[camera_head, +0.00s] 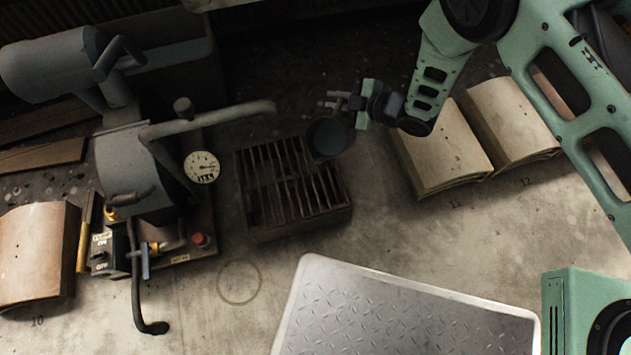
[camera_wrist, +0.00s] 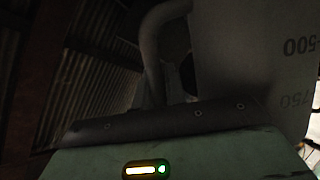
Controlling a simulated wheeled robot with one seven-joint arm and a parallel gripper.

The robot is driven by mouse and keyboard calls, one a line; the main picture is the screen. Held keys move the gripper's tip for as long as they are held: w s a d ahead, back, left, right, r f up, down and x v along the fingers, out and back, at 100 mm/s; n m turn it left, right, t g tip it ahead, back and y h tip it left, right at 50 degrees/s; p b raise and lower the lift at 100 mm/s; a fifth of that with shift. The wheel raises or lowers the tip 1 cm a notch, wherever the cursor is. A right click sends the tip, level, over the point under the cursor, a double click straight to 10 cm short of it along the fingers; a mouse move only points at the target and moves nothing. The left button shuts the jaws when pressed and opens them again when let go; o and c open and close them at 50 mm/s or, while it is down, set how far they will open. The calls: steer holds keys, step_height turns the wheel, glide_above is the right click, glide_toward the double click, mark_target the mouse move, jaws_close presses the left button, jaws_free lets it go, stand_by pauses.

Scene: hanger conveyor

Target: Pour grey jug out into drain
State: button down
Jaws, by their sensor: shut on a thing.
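The grey jug (camera_head: 328,137) is a dark round vessel at the upper right corner of the drain, partly over its edge. In the wrist view the jug (camera_wrist: 245,60) fills the upper right, its printed numbers upside down or turned, and its curved handle (camera_wrist: 152,50) shows at centre. My gripper (camera_head: 350,102) is shut on the jug and holds it from the upper right. The drain (camera_head: 247,215) is a dark slatted grate in a rusty frame at the middle of the head view. I cannot see any liquid or the jug's exact tilt.
A grey pump-like machine with a curved pipe (camera_head: 215,115) and a gauge (camera_head: 202,167) stands left of the drain. Worn pads (camera_head: 440,150) lie to the right. A metal tread plate (camera_head: 400,315) is at the front. Bare floor (camera_head: 300,245) lies between drain and plate.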

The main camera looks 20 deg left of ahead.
steer(key=shift+s+r, duration=0.1)
steer(key=shift+r, duration=0.1)
steer(key=shift+s+a+n+t, duration=0.1)
steer(key=shift+s+n+t, duration=0.05)
steer(key=shift+n+t, duration=0.15)
steer(key=shift+s+r+n, duration=0.1)
steer(key=shift+s+n, duration=0.05)
steer(key=shift+n, duration=0.15)
stand_by(0.4)
steer(key=shift+s, duration=0.1)
steer(key=shift+s+a+n+t, duration=0.1)
steer(key=shift+s+n+t, duration=0.2)
steer(key=shift+n+t, duration=0.15)
steer(key=shift+s, duration=0.1)
steer(key=shift+s+n+t, duration=0.35)
stand_by(0.4)
